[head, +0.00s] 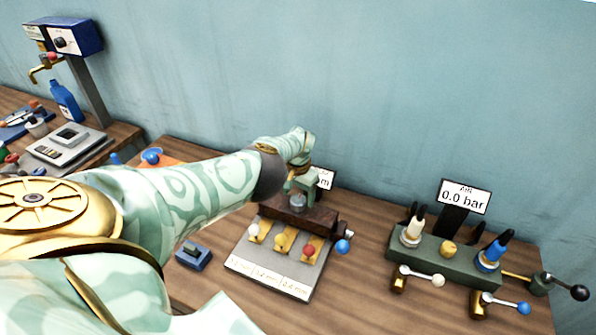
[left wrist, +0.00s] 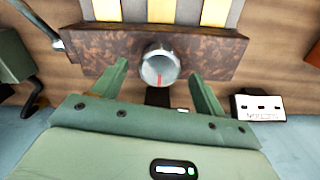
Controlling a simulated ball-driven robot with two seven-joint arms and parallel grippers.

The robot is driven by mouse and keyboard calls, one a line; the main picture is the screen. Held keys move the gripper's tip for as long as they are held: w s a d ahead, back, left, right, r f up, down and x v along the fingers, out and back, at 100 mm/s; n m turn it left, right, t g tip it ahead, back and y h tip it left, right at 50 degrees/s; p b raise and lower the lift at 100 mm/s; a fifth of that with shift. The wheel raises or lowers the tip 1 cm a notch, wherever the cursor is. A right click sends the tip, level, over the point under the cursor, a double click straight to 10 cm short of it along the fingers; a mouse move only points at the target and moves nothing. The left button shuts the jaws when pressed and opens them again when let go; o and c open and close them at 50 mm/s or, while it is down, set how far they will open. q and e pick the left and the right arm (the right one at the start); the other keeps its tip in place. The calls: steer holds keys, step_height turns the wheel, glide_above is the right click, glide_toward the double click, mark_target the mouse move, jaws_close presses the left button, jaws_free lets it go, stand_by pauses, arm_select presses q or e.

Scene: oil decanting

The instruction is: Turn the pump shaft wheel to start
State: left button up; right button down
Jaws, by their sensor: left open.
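A round silver wheel (head: 298,201) with a red mark sits on a rusty brown block (head: 318,219) at the back of a grey plate; I take it for the pump shaft wheel. In the left wrist view the wheel (left wrist: 159,67) faces the camera, its red mark pointing down in the picture. My left gripper (head: 299,189) is over the block. Its two green fingers (left wrist: 158,70) are open, one on each side of the wheel, with gaps visible between fingers and wheel. My right gripper is not in view.
The grey plate (head: 243,263) carries several small coloured knobs. Right of it, a green manifold (head: 455,264) with levers stands under a "0.0 bar" sign (head: 465,197). A blue switch box (head: 193,257) lies left of the plate. The wall is close behind.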

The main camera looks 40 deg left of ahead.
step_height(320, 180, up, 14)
steer(key=p, duration=1.3)
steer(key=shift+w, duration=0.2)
